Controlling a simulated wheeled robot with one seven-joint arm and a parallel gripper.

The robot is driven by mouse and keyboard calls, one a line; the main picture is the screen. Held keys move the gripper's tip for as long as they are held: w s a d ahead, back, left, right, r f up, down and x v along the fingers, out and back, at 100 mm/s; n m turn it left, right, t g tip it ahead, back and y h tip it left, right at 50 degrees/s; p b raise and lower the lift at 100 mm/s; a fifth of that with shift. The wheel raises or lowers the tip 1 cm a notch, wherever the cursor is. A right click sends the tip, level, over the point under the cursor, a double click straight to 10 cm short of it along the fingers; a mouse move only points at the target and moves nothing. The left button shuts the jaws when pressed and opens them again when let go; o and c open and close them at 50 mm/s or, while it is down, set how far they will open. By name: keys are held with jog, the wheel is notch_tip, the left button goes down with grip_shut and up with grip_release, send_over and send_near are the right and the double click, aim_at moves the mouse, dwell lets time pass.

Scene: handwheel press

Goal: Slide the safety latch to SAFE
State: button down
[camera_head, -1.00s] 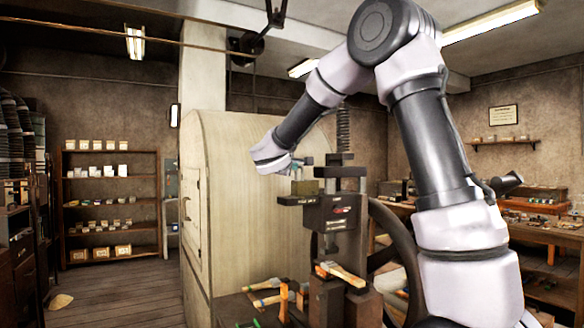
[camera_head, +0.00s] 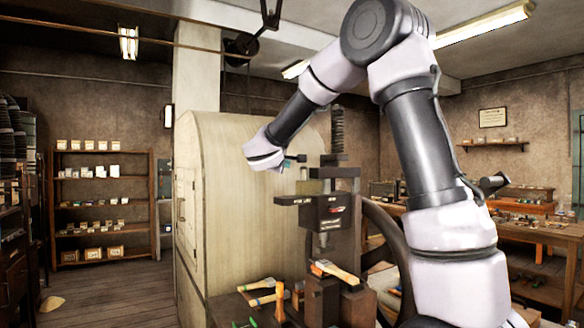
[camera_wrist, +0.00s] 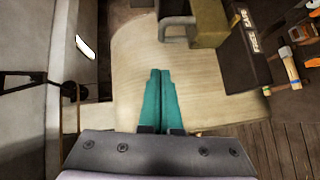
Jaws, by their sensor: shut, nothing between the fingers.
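The press (camera_head: 330,212) stands in the middle of the head view, with a dark body and an upright screw. An olive-brass block (camera_head: 314,187) sits on top of its head; it also shows in the wrist view (camera_wrist: 208,24). A grey U-shaped handle (camera_wrist: 180,43) joins this block, and I take the two to be the safety latch. Dark plates beside it carry SAFE and FREE lettering (camera_wrist: 246,38). My gripper (camera_head: 301,158) is above and left of the press head. Its teal fingers (camera_wrist: 160,72) are shut and empty, apart from the handle.
A large cream rounded cabinet (camera_head: 225,200) stands behind and left of the press. Hammers and an orange-handled tool (camera_head: 336,271) lie on and around the press base. A big dark wheel (camera_head: 390,235) is at its right, partly behind my arm. Open floor lies at left.

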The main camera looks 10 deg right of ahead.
jog(key=v, duration=0.8)
jog(key=shift+d, duration=0.2)
jog(key=s+d+f+m+g+y, duration=0.1)
jog(key=s+d+f+m+g, duration=0.25)
jog(key=s+d, duration=0.45)
jog(key=s+d+f+m+g, duration=0.35)
jog(key=s+d+m, duration=0.2)
jog(key=s, duration=0.45)
jog(key=s+a+f+m+y, duration=0.1)
jog(key=s+a+m+y, duration=0.1)
jog(key=s, duration=0.4)
jog(key=s+a+f+m+y, duration=0.2)
jog(key=s+a+m+y, duration=0.1)
jog(key=s+y, duration=0.3)
jog(key=shift+s+a+m, duration=0.2)
jog(key=shift+s+m, duration=0.4)
